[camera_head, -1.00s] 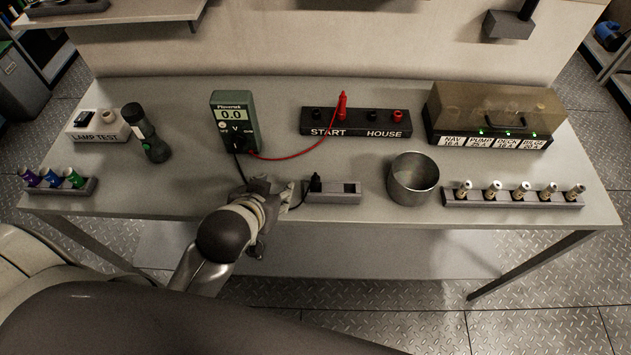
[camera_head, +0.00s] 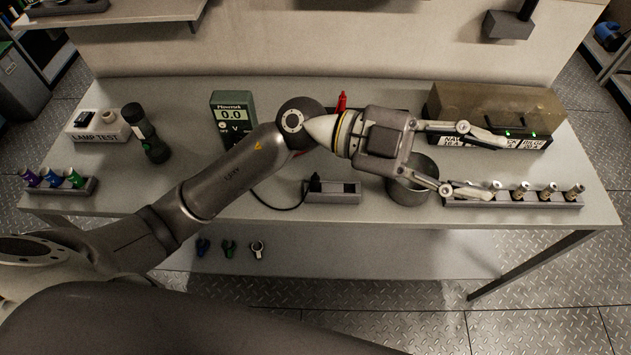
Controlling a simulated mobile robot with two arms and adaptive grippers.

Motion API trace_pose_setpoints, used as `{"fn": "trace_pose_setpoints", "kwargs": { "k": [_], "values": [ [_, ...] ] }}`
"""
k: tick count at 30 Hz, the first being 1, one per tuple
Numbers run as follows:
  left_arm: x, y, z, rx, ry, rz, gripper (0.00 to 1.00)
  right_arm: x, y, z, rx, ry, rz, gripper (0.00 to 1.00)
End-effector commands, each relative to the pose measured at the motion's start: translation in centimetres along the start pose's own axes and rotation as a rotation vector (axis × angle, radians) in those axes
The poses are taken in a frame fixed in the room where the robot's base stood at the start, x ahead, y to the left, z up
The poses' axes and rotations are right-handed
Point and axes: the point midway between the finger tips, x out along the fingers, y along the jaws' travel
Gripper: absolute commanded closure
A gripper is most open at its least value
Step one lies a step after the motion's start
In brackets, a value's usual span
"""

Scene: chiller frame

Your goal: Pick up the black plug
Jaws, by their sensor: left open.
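The black plug (camera_head: 315,183) stands upright in the left slot of a small grey holder (camera_head: 333,196) near the bench's front edge. A black lead runs from it toward the multimeter (camera_head: 233,112), which reads 0.0. My left gripper (camera_head: 498,168) is open and empty, well to the right of the plug. Its fingers spread above the bench between the fuse box and the fuse rack. My left arm hides most of the START/HOUSE terminal block; the red plug (camera_head: 342,101) shows above it. My right gripper is not in view.
A metal cup (camera_head: 404,199) sits partly under my left gripper. A fuse rack (camera_head: 457,203) and a box with a tinted cover (camera_head: 480,102) are at the right. A flashlight (camera_head: 149,133), lamp tester (camera_head: 90,131) and coloured-fuse rack (camera_head: 60,188) are at the left.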

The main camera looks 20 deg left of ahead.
Motion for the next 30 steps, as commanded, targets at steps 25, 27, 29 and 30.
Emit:
{"fn": "trace_pose_setpoints", "kwargs": {
  "k": [25, 27, 29, 30],
  "values": [
    [-24.3, 3.7, 15.3, -0.357, -1.521, 0.751, 0.57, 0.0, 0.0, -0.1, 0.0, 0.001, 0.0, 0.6],
    [-24.4, 4.5, 16.1, -0.359, -1.519, 0.753, 0.57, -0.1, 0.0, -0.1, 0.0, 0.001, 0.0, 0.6],
    [-24.5, 5.1, 16.9, -0.358, -1.518, 0.753, 0.57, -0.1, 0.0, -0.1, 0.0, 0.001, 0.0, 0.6],
    [-24.6, 5.4, 17.3, -0.358, -1.519, 0.751, 0.57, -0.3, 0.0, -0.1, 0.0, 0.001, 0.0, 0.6]
  ]
}}
